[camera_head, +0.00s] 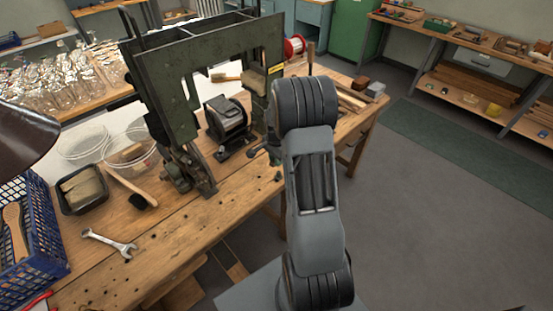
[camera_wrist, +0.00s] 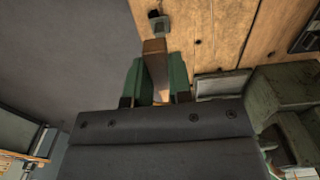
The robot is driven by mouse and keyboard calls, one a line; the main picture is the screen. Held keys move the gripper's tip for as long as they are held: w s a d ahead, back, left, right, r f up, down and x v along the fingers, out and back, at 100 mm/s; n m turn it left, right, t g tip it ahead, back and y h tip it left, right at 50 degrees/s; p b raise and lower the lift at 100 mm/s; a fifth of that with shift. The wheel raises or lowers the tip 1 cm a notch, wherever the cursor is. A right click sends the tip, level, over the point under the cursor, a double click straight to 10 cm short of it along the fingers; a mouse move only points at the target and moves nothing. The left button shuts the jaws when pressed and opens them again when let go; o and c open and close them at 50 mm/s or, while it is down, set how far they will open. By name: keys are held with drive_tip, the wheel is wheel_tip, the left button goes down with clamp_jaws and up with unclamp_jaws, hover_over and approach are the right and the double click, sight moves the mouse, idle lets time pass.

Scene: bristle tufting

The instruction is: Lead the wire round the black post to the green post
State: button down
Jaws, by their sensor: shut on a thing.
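My gripper (camera_wrist: 158,85) has green fingers, shut on a brown wooden piece (camera_wrist: 155,65) that juts out beyond them over the bench edge in the wrist view. A small grey-and-black part (camera_wrist: 158,22) shows just past its far end; I cannot tell whether they touch. A spool with red winding (camera_head: 294,47) stands behind the dark green machine frame (camera_head: 205,65).
A blue crate (camera_head: 40,240) stands at left. Floor right of the bench is clear.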

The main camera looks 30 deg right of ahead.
sight(270, 184)
drive_tip(key=shift+a+f+b, duration=0.2)
drive_tip(key=shift+f+b, duration=0.1)
drive_tip(key=shift+b, duration=0.35)
drive_tip(key=b, duration=0.1)
drive_tip(key=a+f+b, duration=0.1)
drive_tip(key=shift+s+a+b, duration=0.2)
drive_tip(key=shift+a+b, duration=0.1)
drive_tip(key=shift+b, duration=0.1)
drive_tip(key=shift+s+a+f+b, duration=0.1)
drive_tip(key=shift+a+f+b, duration=0.15)
drive_tip(key=shift+f+b, duration=0.5)
drive_tip(key=shift+s+a+f+b, duration=0.1)
drive_tip(key=shift+a+f+b, duration=0.15)
drive_tip(key=shift+f+b, duration=0.5)
drive_tip(key=shift+s+a+f+b, duration=0.1)
drive_tip(key=shift+a+f+b, duration=0.15)
drive_tip(key=shift+f+b, duration=0.45)
drive_tip(key=shift+b, duration=0.35)
drive_tip(key=shift+f+b, duration=0.95)
drive_tip(key=shift+f, duration=0.45)
drive_tip(key=shift+f+b, duration=0.3)
drive_tip(key=shift+f, duration=0.1)
drive_tip(key=c, duration=0.9)
unclamp_jaws()
drive_tip(key=shift+c, duration=0.2)
